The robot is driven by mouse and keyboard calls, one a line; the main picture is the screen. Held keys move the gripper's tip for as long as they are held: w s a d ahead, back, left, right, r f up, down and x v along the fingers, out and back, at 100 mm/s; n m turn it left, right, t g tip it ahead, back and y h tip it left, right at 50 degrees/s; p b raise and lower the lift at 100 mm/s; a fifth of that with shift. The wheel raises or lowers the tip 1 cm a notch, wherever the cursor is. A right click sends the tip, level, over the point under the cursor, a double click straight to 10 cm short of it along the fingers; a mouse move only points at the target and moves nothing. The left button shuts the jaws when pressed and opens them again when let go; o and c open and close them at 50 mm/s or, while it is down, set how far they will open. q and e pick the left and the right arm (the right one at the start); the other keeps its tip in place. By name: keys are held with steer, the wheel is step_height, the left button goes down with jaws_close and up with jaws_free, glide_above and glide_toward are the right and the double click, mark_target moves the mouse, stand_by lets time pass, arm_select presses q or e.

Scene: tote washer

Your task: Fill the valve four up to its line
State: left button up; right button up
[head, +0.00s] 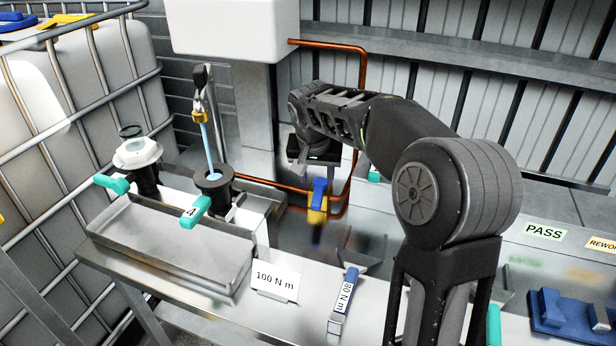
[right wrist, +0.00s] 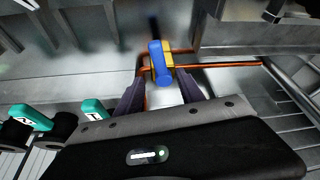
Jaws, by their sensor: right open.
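Valve four (head: 213,182) is a dark round body with an open top and a teal handle marked 4 (head: 193,211), standing over a metal trough. A pale blue stream (head: 208,148) runs from a brass nozzle (head: 199,117) down into its top. Its fill line and inner level are hidden. A tap with a blue handle (head: 319,192) and yellow body sits on the copper pipe; the handle also shows in the right wrist view (right wrist: 160,66). My right gripper (right wrist: 161,76) is open, its fingers on either side of the blue handle; contact cannot be told. My left gripper is out of view.
Another valve with a white collar (head: 138,154) stands left of valve four. The metal trough (head: 170,245) lies in front. A 100 N m card (head: 275,282) and a blue-ended 80 N m tool (head: 343,300) are on the bench. A caged white tank (head: 90,90) bounds the left.

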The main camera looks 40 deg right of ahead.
stand_by(0.5)
steer(key=s+d+f+b, duration=0.1)
steer(key=d+f+b, duration=0.3)
steer(key=f, duration=0.1)
steer(key=a+r, duration=0.1)
steer(key=a+r+b, duration=0.1)
steer(key=a+r, duration=0.1)
steer(key=a+r+b, duration=0.1)
steer(key=a+r, duration=0.1)
steer(key=shift+w+r, duration=0.15)
steer(key=shift+w, duration=0.25)
steer(key=shift+s+d, duration=0.15)
steer(key=shift+s, duration=0.15)
steer(key=shift+f, duration=0.2)
